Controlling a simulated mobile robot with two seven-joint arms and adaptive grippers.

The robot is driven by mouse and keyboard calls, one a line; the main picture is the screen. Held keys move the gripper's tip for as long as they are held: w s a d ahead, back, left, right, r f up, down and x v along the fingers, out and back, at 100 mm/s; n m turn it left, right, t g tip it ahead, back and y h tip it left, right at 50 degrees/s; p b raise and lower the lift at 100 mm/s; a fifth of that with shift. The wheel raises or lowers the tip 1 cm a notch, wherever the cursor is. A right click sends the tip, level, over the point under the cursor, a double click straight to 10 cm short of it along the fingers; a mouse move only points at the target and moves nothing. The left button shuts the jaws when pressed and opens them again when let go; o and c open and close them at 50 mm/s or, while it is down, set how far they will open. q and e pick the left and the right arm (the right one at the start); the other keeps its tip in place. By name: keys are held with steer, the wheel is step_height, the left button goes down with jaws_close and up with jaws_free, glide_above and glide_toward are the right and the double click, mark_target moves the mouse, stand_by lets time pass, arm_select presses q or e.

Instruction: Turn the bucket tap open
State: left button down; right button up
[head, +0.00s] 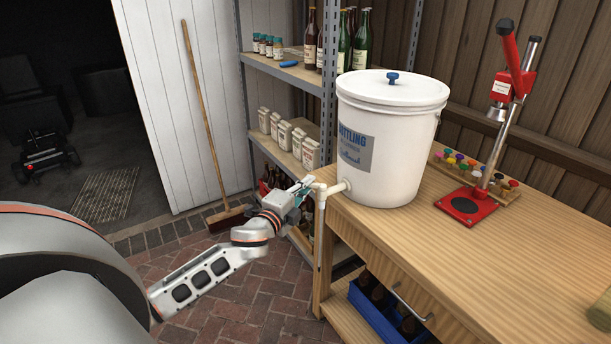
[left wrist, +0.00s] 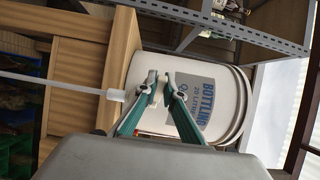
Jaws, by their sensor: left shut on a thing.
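The white bottling bucket (head: 408,150) stands upright on the wooden bench, with a lid and a blue knob on top. Its white tap (head: 322,187) sticks out low on the left side, past the bench edge, with a thin tube (head: 319,240) hanging down from it. My left gripper (head: 306,188) is at the tap, shut on its handle. In the left wrist view the teal fingers (left wrist: 163,87) close around a small white part in front of the bucket (left wrist: 200,130). The fingers hide part of the tap. My right gripper is in neither view.
A red bottle capper (head: 468,206) and a rack of coloured caps (head: 505,190) stand right of the bucket. A metal shelf (head: 285,72) with bottles and cartons is behind my gripper. A blue crate (head: 372,312) sits under the bench. A broom (head: 203,110) leans on the white door.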

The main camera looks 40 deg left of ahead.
arm_select(q)
steer(key=shift+s+d+n+g+y+b, duration=0.35)
steer(key=shift+n+g+y+b, duration=0.4)
steer(key=shift+n+y, duration=0.75)
steer(key=shift+s+d+n+g+y+b, duration=0.3)
steer(key=shift+n+g+y+b, duration=0.65)
steer(key=shift+y, duration=1.1)
steer(key=shift+s+d+n+g+y+b, duration=0.4)
steer(key=shift+n+g+y, duration=0.3)
steer(key=shift+n+y, duration=0.85)
steer(key=c, duration=2.1)
jaws_free()
steer(key=shift+w, duration=0.1)
steer(key=shift+c, duration=0.2)
